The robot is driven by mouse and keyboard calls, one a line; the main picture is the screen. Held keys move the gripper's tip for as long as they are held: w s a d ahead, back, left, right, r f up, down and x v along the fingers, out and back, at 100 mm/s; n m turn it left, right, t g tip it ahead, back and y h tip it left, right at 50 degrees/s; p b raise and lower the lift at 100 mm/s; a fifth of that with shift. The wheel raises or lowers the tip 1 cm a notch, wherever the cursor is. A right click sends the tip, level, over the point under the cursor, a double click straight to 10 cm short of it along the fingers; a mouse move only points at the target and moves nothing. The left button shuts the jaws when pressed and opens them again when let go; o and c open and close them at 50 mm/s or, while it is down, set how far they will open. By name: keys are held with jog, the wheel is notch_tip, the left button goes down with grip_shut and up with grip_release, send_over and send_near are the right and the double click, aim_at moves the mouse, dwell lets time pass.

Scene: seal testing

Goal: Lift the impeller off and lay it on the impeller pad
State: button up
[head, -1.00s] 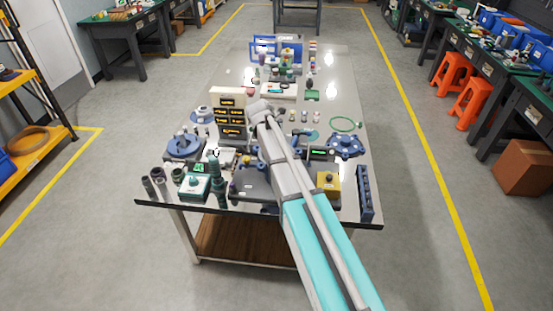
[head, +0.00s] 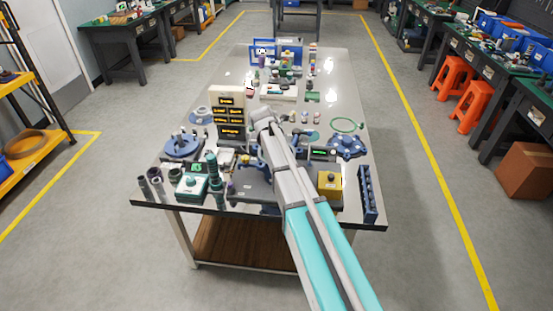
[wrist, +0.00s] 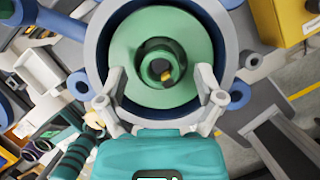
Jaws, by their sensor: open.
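In the wrist view the impeller (wrist: 126,50), a green disc with a raised dark-bored hub, sits inside a round blue-grey housing (wrist: 98,35). A small brass-coloured tip shows in the hub's bore. My gripper (wrist: 161,76) is open, its two pale fingers apart on either side of the hub at the near side of the disc. I cannot tell whether they touch anything. In the head view my arm hides the gripper and impeller. A flat teal disc (head: 309,137) lies right of the arm; I cannot tell whether it is the impeller pad.
A yellow button box (head: 329,183) and a dark blue rack (head: 367,192) stand at the table's front right. A green bottle-like part (head: 214,175), a teal-topped box (head: 191,185) and dark cylinders crowd the front left. A label board (head: 230,115) stands upright behind.

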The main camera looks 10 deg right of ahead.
dwell(0.4)
grip_shut()
